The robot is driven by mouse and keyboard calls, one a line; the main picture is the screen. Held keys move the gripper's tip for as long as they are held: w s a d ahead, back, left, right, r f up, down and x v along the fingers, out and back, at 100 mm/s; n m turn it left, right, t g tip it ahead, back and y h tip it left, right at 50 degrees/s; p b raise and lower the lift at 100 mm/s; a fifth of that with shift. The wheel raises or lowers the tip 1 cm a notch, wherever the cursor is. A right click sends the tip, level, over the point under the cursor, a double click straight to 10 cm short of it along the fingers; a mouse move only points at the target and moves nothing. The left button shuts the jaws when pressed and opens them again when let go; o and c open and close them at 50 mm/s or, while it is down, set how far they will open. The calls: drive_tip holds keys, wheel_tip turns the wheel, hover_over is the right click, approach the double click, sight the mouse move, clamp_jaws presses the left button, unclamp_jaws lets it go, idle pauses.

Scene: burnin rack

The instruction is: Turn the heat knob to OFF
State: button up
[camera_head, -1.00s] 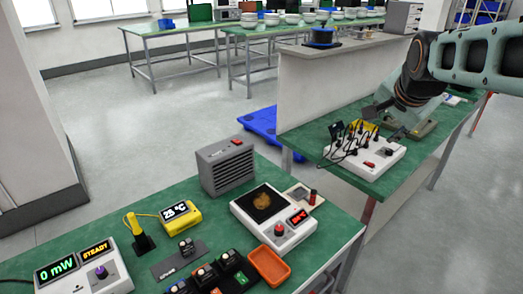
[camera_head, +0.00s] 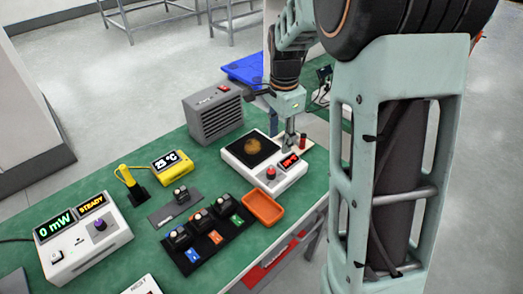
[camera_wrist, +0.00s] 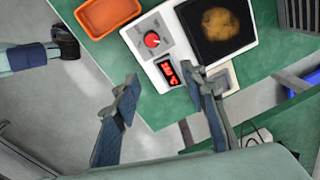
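The heat knob (camera_head: 271,172) is a small red knob on the front panel of a white hot plate (camera_head: 235,160) with a black top. In the wrist view the red knob (camera_wrist: 152,40) has a pale pointer line. Next to it is a red-lit display (camera_wrist: 168,73); I cannot read it surely. My gripper (camera_head: 290,140) is over the hot plate's back right side in the head view. In the wrist view its two fingers (camera_wrist: 160,85) are spread wide with nothing between them. The knob lies beyond the fingertips, apart from them.
An orange tray (camera_head: 264,207) stands in front of the hot plate. A grey heater box (camera_head: 213,115) is behind it. A yellow thermometer (camera_head: 172,167), a black holder with several modules (camera_head: 210,238) and a white power meter (camera_head: 85,250) stand to the left.

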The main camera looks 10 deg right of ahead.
sight(271, 171)
drive_tip(key=shift+g, duration=0.3)
drive_tip(key=f, duration=0.4)
drive_tip(key=a+f, duration=0.1)
drive_tip(key=f, duration=0.3)
drive_tip(key=a+f, duration=0.1)
drive_tip(key=f, duration=0.3)
drive_tip(key=shift+s+f, duration=0.15)
drive_tip(key=shift+s, duration=0.1)
clamp_jaws()
